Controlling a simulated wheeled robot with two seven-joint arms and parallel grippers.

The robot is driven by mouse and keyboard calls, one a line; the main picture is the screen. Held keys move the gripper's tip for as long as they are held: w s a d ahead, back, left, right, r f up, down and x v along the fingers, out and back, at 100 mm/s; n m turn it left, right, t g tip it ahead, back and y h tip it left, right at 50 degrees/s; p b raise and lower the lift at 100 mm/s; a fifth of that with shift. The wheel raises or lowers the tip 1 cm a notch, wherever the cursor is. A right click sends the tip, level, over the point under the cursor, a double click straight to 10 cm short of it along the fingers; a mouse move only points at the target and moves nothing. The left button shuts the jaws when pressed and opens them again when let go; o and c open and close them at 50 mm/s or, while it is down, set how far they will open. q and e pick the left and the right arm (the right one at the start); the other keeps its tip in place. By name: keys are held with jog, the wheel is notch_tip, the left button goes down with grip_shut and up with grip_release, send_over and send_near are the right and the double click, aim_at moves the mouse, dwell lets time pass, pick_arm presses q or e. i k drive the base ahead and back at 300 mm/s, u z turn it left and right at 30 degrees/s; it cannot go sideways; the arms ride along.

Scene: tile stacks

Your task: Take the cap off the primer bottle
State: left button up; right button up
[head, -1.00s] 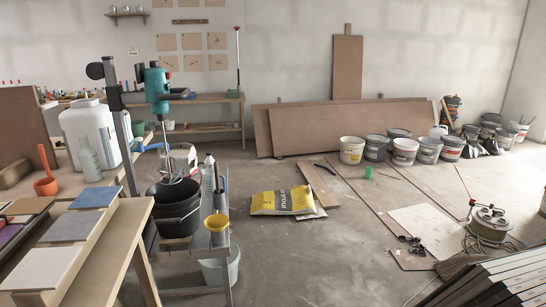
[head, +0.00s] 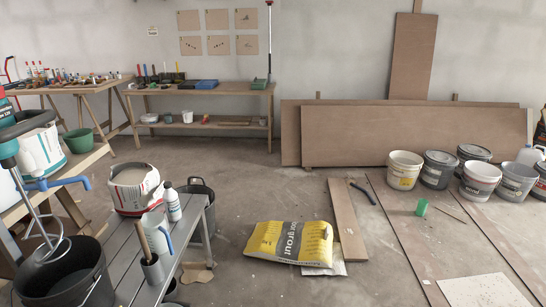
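No bottle here has a label I can read as primer. A slim white bottle (head: 173,206) with a dark top stands on the grey bench (head: 122,262), beside a large white bucket. A pale bottle-like container (head: 157,230) stands in front of it, partly hidden by a grey cup with a wooden handle. A white container (head: 10,195) with a blue tap is cut off at the left edge. Neither of my grippers shows in the head view.
A black bucket (head: 75,285) with a mixer whisk (head: 45,240) is at the lower left. A yellow grout bag (head: 290,242) lies on the floor right of the bench. Boards (head: 410,135) lean on the back wall, with several buckets to the right.

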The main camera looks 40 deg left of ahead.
aim_at(171, 199)
jog(key=u, duration=0.9)
jog(key=i, duration=1.65)
jog(key=u, duration=1.15)
